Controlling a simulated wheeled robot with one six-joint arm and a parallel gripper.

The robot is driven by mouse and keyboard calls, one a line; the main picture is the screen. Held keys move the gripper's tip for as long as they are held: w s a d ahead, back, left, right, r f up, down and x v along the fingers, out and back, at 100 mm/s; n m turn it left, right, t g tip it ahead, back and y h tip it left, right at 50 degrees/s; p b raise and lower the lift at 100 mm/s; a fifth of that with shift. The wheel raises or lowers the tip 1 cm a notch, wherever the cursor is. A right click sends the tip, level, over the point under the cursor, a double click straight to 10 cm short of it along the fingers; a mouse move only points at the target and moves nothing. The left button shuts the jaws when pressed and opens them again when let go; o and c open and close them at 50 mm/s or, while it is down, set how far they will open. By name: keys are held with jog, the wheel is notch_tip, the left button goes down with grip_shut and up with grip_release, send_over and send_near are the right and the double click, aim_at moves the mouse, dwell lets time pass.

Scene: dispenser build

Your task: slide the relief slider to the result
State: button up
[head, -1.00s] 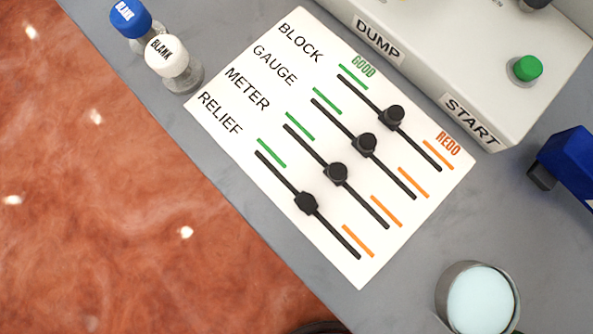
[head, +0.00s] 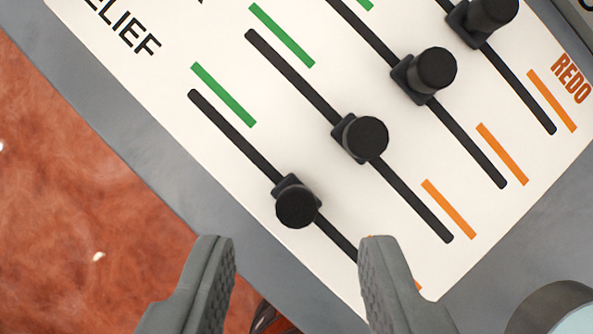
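The relief slider (head: 296,203) is a black knob near the middle of its black slot, the lowest-left slot on the white panel (head: 170,90). A green mark (head: 223,95) lies beside the slot's upper-left end. An orange mark at its lower-right end is mostly hidden behind my gripper's right finger. My gripper (head: 297,250) is open and empty. Its two grey fingers show at the bottom of the head view, left and right of the knob's line, apparently not touching it. The printed RELIEF label is partly cut off at the upper left.
The meter slider (head: 362,137), gauge slider (head: 428,73) and block slider (head: 484,18) sit up and right of the relief slider, near mid-slot. A round container (head: 550,318) is at the lower right corner. A reddish floor (head: 80,230) lies to the left.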

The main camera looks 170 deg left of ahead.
aim_at(296, 210)
jog(key=shift+x, duration=1.55)
grip_shut()
